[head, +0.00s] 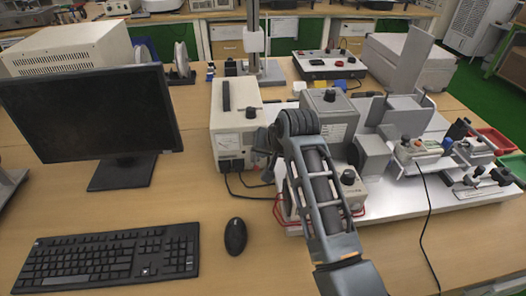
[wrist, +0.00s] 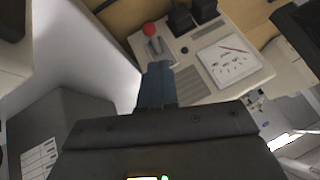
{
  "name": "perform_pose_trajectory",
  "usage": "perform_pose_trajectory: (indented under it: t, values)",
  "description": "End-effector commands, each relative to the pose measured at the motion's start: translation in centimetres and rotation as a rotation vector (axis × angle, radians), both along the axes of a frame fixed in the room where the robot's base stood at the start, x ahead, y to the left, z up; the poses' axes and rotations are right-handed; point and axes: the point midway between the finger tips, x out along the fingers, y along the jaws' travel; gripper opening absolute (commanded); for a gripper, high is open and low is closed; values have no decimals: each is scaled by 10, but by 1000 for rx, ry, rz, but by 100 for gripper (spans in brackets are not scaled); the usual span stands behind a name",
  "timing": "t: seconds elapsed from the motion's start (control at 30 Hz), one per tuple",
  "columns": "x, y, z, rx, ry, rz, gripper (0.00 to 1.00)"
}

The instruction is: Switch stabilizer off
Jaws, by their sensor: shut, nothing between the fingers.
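The stabilizer, a cream box with a dial meter (head: 236,125), stands on the desk in the middle of the head view, beside the monitor. In the wrist view its front panel (wrist: 205,75) carries a white meter (wrist: 228,61), black sockets (wrist: 190,17) and a red-tipped toggle switch (wrist: 149,30). My gripper (wrist: 158,66) is shut and empty. Its blue-grey fingertips point at the panel just below the switch in the picture. I cannot tell whether they touch the panel. In the head view my arm hides part of the box's right side and the switch is not visible.
A grey box with a black knob (head: 328,110) stands close to the stabilizer's right. A monitor (head: 90,115), keyboard (head: 110,255) and mouse (head: 235,236) are at the left. A white board (head: 440,205) with test equipment fills the right. Black cables lie in front of the stabilizer.

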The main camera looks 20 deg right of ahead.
Motion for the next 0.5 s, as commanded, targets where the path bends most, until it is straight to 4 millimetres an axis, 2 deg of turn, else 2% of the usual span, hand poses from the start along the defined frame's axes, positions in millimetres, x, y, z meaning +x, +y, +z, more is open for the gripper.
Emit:
perform_pose_trajectory:
  t: [0.03, 0.2, 0.27, 0.5]
  values:
    - [1, -1, 13, 0, -1, -1, 0]
    - [3, -4, 30, 0, 1, 1, 0]
    - [-8, -3, 30, -2, -1, 2, 0]
    - [-46, -2, 53, -3, -2, 2, 0]
